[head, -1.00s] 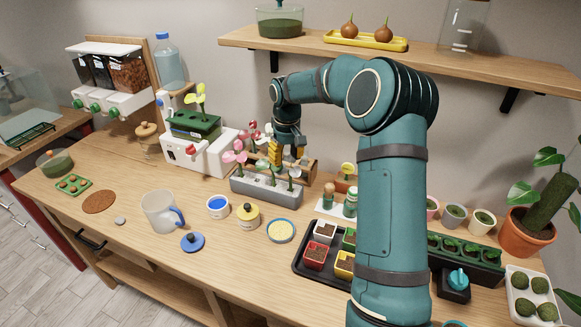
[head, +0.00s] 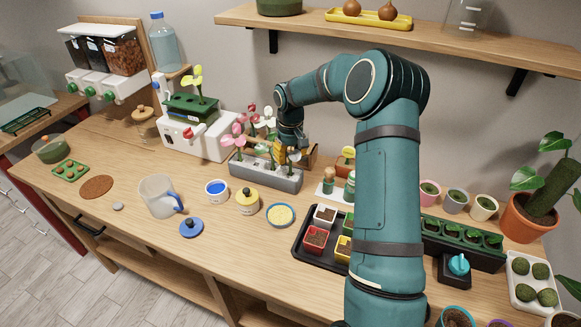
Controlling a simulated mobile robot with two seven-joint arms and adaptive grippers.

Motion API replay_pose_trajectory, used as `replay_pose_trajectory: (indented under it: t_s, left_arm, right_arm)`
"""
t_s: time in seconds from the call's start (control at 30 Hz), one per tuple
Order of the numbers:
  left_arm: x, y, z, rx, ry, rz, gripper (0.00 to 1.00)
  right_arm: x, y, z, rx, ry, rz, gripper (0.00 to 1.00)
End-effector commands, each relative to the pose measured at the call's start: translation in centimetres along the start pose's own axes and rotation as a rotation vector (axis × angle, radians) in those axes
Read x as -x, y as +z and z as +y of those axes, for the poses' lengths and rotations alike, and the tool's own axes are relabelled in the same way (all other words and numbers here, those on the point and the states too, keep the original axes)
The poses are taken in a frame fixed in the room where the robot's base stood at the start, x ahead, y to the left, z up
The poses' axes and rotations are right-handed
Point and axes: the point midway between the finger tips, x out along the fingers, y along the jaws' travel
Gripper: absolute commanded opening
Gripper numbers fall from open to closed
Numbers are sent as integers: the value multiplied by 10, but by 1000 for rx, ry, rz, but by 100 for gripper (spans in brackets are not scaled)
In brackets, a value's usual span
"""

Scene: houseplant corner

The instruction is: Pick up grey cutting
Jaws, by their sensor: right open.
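A long grey planter (head: 265,178) stands mid-table and holds several small plants, among them a pink-flowered one (head: 234,139) at its left end. A small green-leaved sprig (head: 303,146) stands at its right end. I cannot tell for sure which of these is the grey cutting. My right gripper (head: 290,156) is open and points down at the planter's right half, close to the sprig. The stems and the planter's back edge partly hide its fingertips, so I cannot tell whether they touch anything. My left gripper is not in view.
A white machine with a green tray (head: 192,108) stands left of the planter. A black tray (head: 300,250) with pots is at right. Left-front table is fairly clear.

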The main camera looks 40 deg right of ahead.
Motion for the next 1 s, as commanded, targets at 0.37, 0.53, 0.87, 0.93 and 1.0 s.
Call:
replay_pose_trajectory:
  t_s: [0.37, 0.53, 0.87, 0.93, 1.0]
  left_arm:
    - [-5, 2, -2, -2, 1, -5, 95]
    - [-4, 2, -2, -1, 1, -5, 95]
    - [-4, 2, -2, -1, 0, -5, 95]
    - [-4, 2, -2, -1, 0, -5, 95]
    - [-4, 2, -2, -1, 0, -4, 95]
  right_arm:
    - [-46, -3, 3, -1, -1, -1, 43]
    - [-46, -3, 3, -1, 0, 0, 43]
    - [-46, -3, 2, -1, 0, -1, 0]
    - [-46, -3, 2, -1, 0, -1, 0]
    - [-46, -3, 2, -1, 0, -1, 0]
